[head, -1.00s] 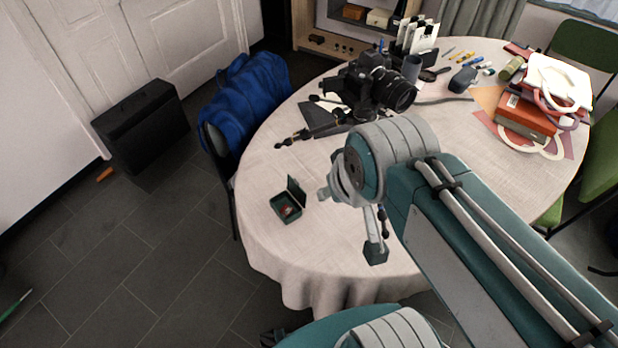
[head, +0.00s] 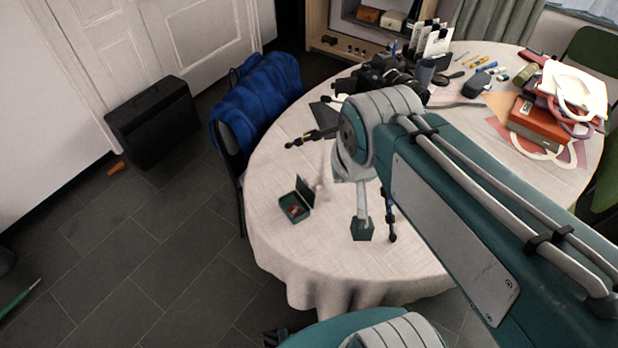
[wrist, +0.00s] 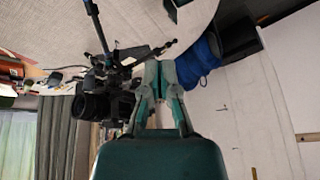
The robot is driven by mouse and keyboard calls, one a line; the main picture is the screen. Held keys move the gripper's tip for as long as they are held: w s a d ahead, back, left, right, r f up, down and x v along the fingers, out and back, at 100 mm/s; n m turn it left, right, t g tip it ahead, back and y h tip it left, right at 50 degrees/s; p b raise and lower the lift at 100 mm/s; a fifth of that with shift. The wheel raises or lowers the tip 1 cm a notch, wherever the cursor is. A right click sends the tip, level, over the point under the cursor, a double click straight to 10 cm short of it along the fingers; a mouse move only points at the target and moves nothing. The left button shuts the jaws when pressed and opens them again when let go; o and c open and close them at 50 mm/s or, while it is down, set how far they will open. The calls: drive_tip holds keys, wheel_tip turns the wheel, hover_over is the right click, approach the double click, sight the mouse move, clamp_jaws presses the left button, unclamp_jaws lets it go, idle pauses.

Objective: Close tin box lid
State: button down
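The small dark green tin box (head: 294,210) stands near the left front edge of the round table. Its lid (head: 306,190) is open and stands up on the box's right side. Something small and reddish lies inside. In the wrist view, a small dark green shape that looks like the tin box (wrist: 171,11) is cut off by the top edge. My gripper (wrist: 160,66) shows there with its fingertips together and nothing visible between them. The box is apart from it.
A black camera on a tripod (wrist: 96,102) lies close left of my gripper in the wrist view; my arm partly covers it in the head view (head: 385,73). A chair with a blue cloth (head: 258,100) stands left of the table (head: 270,245). Books (head: 540,120) lie at right.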

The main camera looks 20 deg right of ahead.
drive_tip(key=w+d+f+m+g+h, duration=0.1)
drive_tip(key=w+f+m, duration=0.15)
drive_tip(key=w, duration=0.25)
drive_tip(key=w+f+m+g, duration=0.1)
drive_tip(key=w+f+m, duration=0.1)
drive_tip(key=w+m, duration=0.3)
drive_tip(key=m+g+h, duration=0.1)
drive_tip(key=m+g, duration=0.1)
drive_tip(key=m, duration=0.3)
hover_over(305, 191)
drive_tip(key=w+d, duration=0.1)
drive_tip(key=d, duration=0.2)
drive_tip(key=s+a+f+x, duration=0.1)
drive_tip(key=a+x, duration=0.1)
drive_tip(key=x, duration=0.9)
drive_tip(key=s+x, duration=0.1)
drive_tip(key=x, duration=0.8)
drive_tip(key=shift+a+r, duration=0.2)
drive_tip(key=shift+a, duration=1.55)
drive_tip(key=shift+w, duration=0.1)
drive_tip(key=shift+a+h, duration=0.35)
drive_tip(key=shift+h, duration=0.15)
